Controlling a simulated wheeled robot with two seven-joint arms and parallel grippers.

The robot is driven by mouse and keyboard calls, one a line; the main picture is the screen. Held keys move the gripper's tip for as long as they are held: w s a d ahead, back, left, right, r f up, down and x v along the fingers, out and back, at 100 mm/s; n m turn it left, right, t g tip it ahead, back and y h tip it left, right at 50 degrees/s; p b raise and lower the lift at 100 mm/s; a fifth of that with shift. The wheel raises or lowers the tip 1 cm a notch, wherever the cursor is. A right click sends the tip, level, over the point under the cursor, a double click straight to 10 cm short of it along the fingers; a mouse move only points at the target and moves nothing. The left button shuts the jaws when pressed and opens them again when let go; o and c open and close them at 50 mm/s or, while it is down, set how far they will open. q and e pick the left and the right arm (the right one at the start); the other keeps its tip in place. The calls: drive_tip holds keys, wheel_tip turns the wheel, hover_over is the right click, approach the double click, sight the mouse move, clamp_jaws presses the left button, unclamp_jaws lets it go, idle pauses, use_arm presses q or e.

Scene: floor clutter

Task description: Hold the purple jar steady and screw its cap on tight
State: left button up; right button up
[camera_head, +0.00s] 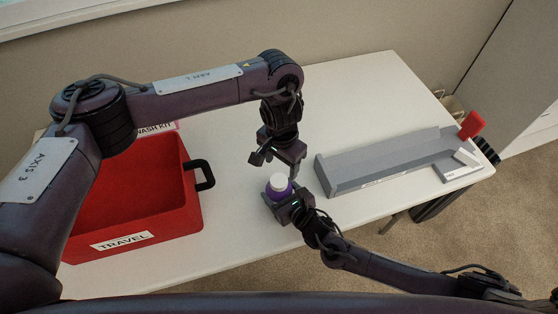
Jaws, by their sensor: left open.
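The purple jar (276,194) stands near the front edge of the white table, with its white cap (279,182) on top. How tightly the cap sits cannot be told. My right gripper (282,201) reaches in from the lower right and is shut on the jar's body, hiding part of it. My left gripper (276,164) hangs just above the cap, pointing down. It is open and empty, with a small gap to the cap.
A red tray (190,222) with a black handle and a "TRAVEL" label stands at the left, partly behind my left arm. A long grey tray (385,160) lies at the right, with a red object (472,125) at its far end. The white table (340,95) is bare at the back.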

sight(279, 180)
use_arm(q)
drive_tip(key=n, duration=0.2)
drive_tip(key=shift+a+n, duration=0.3)
drive_tip(key=shift+f, duration=4)
